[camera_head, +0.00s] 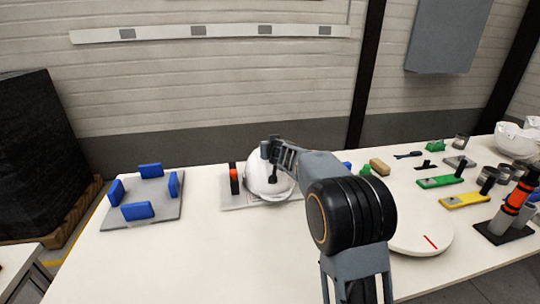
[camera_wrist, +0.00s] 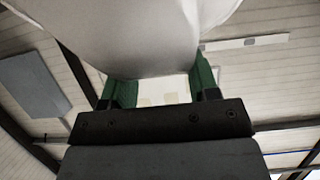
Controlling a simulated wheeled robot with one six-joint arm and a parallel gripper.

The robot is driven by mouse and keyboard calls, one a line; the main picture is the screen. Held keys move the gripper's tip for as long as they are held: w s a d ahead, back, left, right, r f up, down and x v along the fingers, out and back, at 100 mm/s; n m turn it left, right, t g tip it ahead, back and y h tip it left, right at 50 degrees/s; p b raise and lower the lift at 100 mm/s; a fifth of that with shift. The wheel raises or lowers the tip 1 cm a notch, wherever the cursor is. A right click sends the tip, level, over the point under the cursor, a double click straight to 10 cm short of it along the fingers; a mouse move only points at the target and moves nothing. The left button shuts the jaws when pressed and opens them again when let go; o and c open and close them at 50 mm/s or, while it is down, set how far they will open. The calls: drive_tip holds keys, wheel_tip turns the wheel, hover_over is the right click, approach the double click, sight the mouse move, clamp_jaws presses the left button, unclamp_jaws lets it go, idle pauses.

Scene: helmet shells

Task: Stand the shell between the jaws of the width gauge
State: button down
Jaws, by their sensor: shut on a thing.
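A second jaw on the right is hidden behind the shell and my arm. My gripper (camera_head: 270,152) is at the shell's top and shut on it. In the wrist view the shell (camera_wrist: 150,35) fills the top, between and beyond the green fingers of my gripper (camera_wrist: 160,88).
A grey plate with several blue blocks (camera_head: 150,188) lies at the left. A white turntable disc (camera_head: 422,238) is right of my arm. Green (camera_head: 440,182) and yellow (camera_head: 465,200) tools, a brown block (camera_head: 379,166) and another white shell (camera_head: 515,142) crowd the right. The front left table is clear.

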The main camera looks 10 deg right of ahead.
drive_tip(key=shift+w+d+f, duration=0.1)
drive_tip(key=shift+d+f, duration=0.1)
drive_tip(key=shift+d, duration=0.15)
drive_tip(key=shift+c, duration=1.8)
unclamp_jaws()
drive_tip(key=shift+a+f, duration=0.1)
